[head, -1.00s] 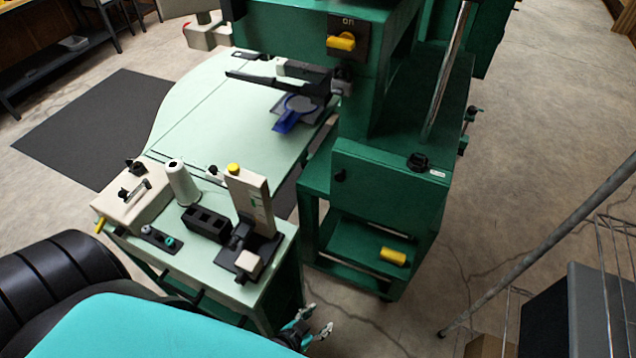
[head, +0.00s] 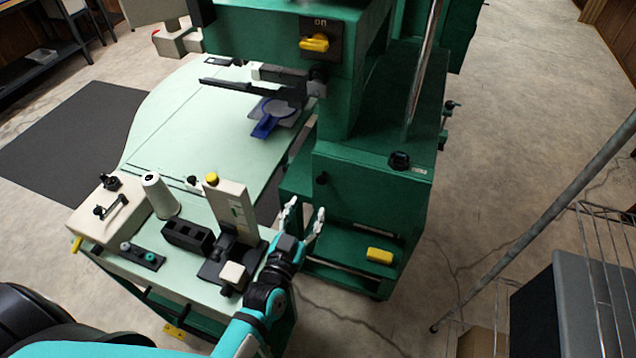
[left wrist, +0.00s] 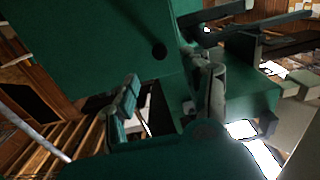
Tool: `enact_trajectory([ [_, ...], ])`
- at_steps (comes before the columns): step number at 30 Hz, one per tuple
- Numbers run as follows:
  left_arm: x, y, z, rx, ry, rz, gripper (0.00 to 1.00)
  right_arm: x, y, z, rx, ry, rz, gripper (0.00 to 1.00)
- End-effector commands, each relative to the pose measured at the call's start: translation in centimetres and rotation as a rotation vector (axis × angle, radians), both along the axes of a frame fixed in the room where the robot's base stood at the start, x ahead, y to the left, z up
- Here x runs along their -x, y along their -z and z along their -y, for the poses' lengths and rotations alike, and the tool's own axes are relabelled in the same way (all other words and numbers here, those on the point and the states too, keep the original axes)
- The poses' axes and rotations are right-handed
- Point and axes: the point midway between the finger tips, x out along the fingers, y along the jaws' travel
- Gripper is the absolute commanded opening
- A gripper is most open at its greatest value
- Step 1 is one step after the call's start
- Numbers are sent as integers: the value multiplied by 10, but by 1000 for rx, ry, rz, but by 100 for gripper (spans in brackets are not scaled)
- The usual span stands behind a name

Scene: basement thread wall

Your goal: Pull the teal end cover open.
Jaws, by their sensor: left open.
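The teal end cover (head: 368,198) is the dark green panel on the near end of the machine, and it looks shut. A small black knob (head: 322,179) sits near its left edge. In the left wrist view the cover (left wrist: 95,45) fills the upper left, with the round black knob (left wrist: 159,51) at its lower right. My left gripper (head: 306,214) is open and empty, its fingers pointing up toward the cover, just below and left of the knob. In the left wrist view its fingers (left wrist: 172,82) stand apart below the knob. My right gripper is not in view.
A pale green table (head: 195,235) with a thread cone (head: 161,196), black block and upright stand (head: 231,205) lies left of my arm. Under the cover is an open shelf with a yellow block (head: 380,255).

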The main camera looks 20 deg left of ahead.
Motion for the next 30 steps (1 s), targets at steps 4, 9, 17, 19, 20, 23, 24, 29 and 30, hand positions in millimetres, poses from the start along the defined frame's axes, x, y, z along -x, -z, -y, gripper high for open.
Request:
enact_trajectory([
  [4, -35, -3, 1, 1, -1, 3, 49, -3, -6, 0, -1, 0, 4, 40],
  [9, -65, -1, 2, 1, -1, 1, 49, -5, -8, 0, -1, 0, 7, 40],
  [17, -87, 0, 3, 0, 0, 0, 49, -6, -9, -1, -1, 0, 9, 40],
  [19, -88, 0, 3, 0, 0, 0, 49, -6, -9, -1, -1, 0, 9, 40],
  [20, -88, 0, 3, 0, 0, -1, 49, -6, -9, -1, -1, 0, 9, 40],
  [23, -88, 0, 3, 0, 0, -1, 49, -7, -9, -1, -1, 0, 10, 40],
  [24, -88, 0, 3, 0, 0, -1, 49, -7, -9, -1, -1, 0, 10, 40],
  [29, -88, 0, 3, 0, 0, 0, 35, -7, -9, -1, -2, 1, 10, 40],
  [30, -88, 0, 3, 0, 0, 0, 30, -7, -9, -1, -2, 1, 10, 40],
])
